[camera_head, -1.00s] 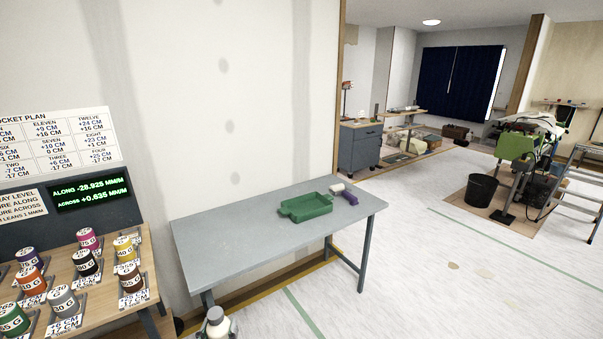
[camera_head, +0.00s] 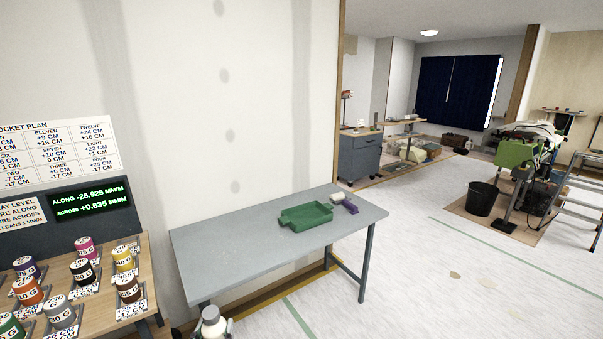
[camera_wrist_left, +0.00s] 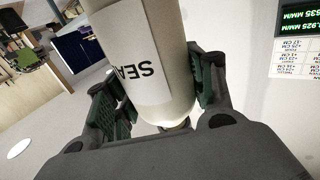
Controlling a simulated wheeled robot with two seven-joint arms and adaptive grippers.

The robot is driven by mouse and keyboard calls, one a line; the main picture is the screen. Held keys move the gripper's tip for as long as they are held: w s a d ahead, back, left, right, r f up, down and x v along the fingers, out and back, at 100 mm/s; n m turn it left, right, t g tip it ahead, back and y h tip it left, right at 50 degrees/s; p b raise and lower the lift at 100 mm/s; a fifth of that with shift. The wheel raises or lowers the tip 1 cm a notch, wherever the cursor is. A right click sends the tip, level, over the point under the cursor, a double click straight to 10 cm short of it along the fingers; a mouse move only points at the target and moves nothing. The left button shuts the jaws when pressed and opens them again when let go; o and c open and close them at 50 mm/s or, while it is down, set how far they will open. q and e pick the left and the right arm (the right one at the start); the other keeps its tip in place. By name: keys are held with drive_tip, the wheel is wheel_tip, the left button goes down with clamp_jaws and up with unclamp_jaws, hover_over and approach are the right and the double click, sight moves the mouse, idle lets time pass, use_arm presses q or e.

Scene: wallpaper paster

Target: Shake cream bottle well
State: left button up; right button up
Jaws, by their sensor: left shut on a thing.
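A cream-coloured bottle (camera_wrist_left: 148,50) with a white label fills the middle of the left wrist view. The letters "SEA" show on the label; the rest is cut off. My left gripper (camera_wrist_left: 160,95) is shut on it, with a dark green pad on each side. In the head view the bottle (camera_head: 213,327) shows at the bottom edge, in front of the table, with its pale rounded end up. Most of it is cut off there. My right gripper is not in view.
At left, a wooden rack (camera_head: 103,275) holds several labelled weights below a lit display (camera_head: 91,202). Most of the tabletop is clear.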

use_arm(q)
wheel_tip(320, 180, down, 5)
drive_tip(key=shift+f, duration=0.1)
drive_tip(key=shift+w, duration=0.1)
idle(0.4)
